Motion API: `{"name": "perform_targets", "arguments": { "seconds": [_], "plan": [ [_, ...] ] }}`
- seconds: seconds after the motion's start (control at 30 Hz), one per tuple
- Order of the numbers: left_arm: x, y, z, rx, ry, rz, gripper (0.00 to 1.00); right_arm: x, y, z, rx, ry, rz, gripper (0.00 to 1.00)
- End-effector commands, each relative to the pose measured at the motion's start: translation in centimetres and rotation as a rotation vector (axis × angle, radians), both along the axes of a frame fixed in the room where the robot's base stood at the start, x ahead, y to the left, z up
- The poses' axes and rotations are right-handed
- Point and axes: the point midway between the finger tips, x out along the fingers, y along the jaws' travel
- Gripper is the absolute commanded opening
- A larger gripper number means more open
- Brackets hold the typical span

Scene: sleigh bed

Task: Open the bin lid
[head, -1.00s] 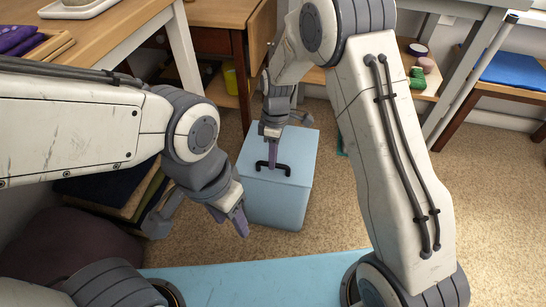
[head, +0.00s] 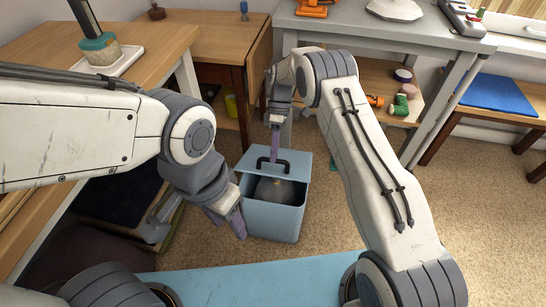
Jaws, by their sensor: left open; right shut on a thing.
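The light blue bin (head: 272,219) stands on the carpet ahead of me. Its lid (head: 301,167) is tilted up at the back, and the front of the bin is open. A dark grey rounded thing (head: 276,190) shows inside. My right gripper (head: 274,158) is shut on the black lid handle (head: 286,166) from above. My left gripper (head: 229,222) is open and empty, in front of the bin's left side and pointing down. The far edge of the lid is partly hidden by my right gripper.
A wooden table (head: 150,62) with a white tray (head: 108,66) stands at the left. A grey table (head: 380,32) with a lower wooden shelf is behind the bin. A bench with a blue cushion (head: 497,91) is at the right. The carpet (head: 460,200) right of the bin is clear.

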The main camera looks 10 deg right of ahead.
Motion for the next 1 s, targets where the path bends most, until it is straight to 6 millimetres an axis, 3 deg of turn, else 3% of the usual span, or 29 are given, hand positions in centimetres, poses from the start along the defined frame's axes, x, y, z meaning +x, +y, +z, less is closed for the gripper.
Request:
{"name": "perform_targets", "arguments": {
  "seconds": [0.3, 0.8, 0.83, 0.9, 1.0],
  "plan": [
    [0.0, 0.0, 0.9, 0.000, 0.000, 0.000, 0.50, 1.9, -0.6, 1.4, -0.001, -0.012, -0.002, 0.00],
    [0.0, 0.0, 1.0, 0.000, 0.000, 0.000, 0.50, 2.2, -0.7, 1.5, -0.001, -0.012, -0.002, 0.00],
    [0.0, 0.0, 1.0, 0.000, 0.000, 0.000, 0.50, 2.2, -0.7, 1.5, -0.001, -0.012, -0.002, 0.27],
    [0.0, 0.0, 1.0, 0.000, 0.000, 0.000, 0.50, 2.2, -0.7, 1.5, -0.001, -0.012, -0.002, 0.49],
    [0.0, 0.0, 1.0, 0.000, 0.000, 0.000, 0.50, 2.2, -0.7, 1.6, -0.001, -0.010, -0.002, 0.49]
  ]
}}
